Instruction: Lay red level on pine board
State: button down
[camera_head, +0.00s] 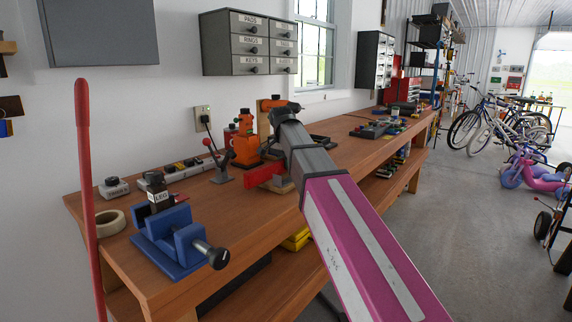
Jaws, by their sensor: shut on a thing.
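The red level (264,175) is a short red bar over the bench, in the middle of the view. Its right part is hidden by my arm. The pine board (284,188) is a pale wooden piece showing just under and behind the level, mostly hidden by the level and my arm. I cannot tell whether the level touches the board. My gripper (282,160) is shut on the red level, its fingers largely hidden behind my grey and magenta arm.
The wooden workbench (148,262) bears a blue vise (172,240), a tape roll (110,222), a power strip (186,168) and an orange jack (245,142) close behind the level. A red pole (86,190) stands at the left front. Grey drawers (248,42) hang above.

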aim_at(283, 159)
jog(key=shift+f, duration=0.1)
jog(key=c, duration=1)
grip_release()
jog(key=shift+o, duration=0.2)
jog(key=r, duration=0.4)
jog(key=s+r, duration=0.1)
jog(key=r, duration=0.3)
jog(key=a+r, duration=0.1)
jog(key=r, duration=0.3)
jog(key=shift+s+r, duration=0.1)
jog(key=shift+s, duration=0.1)
